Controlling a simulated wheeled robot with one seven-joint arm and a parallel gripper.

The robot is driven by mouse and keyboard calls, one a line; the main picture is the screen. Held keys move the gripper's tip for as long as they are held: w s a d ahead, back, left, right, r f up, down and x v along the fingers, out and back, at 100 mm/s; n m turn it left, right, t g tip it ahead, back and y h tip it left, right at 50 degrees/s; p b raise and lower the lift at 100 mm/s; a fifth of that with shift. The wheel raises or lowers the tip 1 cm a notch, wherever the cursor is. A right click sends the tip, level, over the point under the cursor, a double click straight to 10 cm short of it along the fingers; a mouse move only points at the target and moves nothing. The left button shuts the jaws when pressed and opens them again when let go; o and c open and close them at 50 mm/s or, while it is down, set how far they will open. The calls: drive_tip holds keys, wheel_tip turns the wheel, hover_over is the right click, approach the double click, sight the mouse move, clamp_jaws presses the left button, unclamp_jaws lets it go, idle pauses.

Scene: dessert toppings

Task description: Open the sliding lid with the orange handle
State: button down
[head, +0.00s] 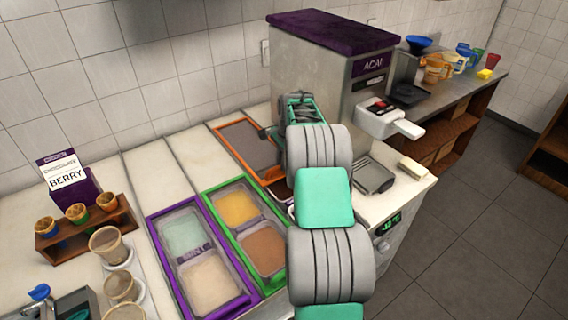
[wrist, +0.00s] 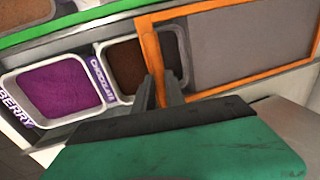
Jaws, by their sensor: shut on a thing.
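The sliding lid (wrist: 245,48) has a grey panel in an orange frame. In the head view the lid (head: 248,143) lies at the back of the counter, left of the acai machine. Its orange handle (wrist: 151,60) is the bar at the frame's left end in the wrist view. My gripper (wrist: 165,92) is shut on this handle. In the head view my arm hides the fingertips and the lid's near right part. In the wrist view the chocolate tub (wrist: 124,66) shows uncovered left of the handle, and the berry tub (wrist: 66,88) is fully uncovered.
A green-framed lid (head: 222,185) and a purple-framed lid (head: 172,248) lie left of the orange one, over other topping tubs. The acai machine (head: 318,75) stands close behind my gripper.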

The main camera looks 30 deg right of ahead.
drive_tip(key=w+p, duration=0.1)
drive_tip(key=w, duration=0.2)
drive_tip(key=w+p, duration=0.1)
drive_tip(key=w, duration=0.2)
drive_tip(key=shift+w+r, duration=0.2)
drive_tip(key=shift+w, duration=0.1)
drive_tip(key=shift+w+f+p, duration=0.15)
drive_tip(key=shift+w+p, duration=0.15)
drive_tip(key=shift+w, duration=0.3)
drive_tip(key=c, duration=1.4)
unclamp_jaws()
drive_tip(key=r, duration=0.2)
drive_tip(key=s+r, duration=0.1)
drive_tip(key=r, duration=0.2)
drive_tip(key=r+b, duration=0.1)
drive_tip(key=r, duration=0.1)
drive_tip(key=shift+s+r, duration=0.3)
